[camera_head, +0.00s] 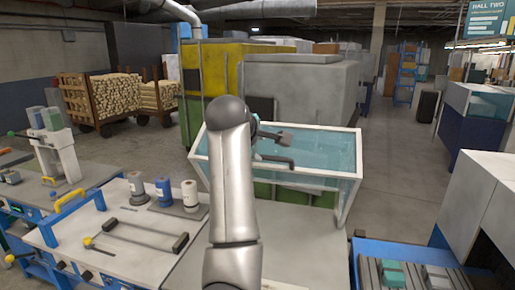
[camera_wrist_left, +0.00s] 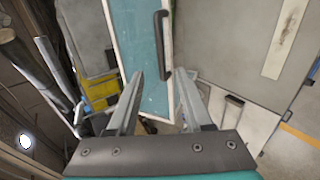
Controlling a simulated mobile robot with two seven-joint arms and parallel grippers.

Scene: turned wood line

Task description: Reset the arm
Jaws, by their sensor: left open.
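My left arm (camera_head: 233,185) rises from the bottom middle of the head view, bends at a dark rounded joint, and reaches away over the clear-walled case (camera_head: 345,155). My left gripper (camera_head: 283,138) is partly hidden behind the arm, in front of the case's teal pane. In the left wrist view the two fingers of the left gripper (camera_wrist_left: 158,76) stand apart with nothing held between them. Beyond the fingers are the teal pane (camera_wrist_left: 138,40) and a dark bar handle (camera_wrist_left: 162,45). I cannot tell how far the fingertips are from the pane. My right gripper is in neither view.
A pale worktop (camera_head: 120,245) at left carries several bottles and a long dark-ended bar (camera_head: 135,238). A grey cabinet (camera_head: 300,95) and a yellow one (camera_head: 220,75) stand behind the case. A blue-framed tray (camera_head: 410,270) is at lower right. Open floor (camera_head: 395,140) lies right of the case.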

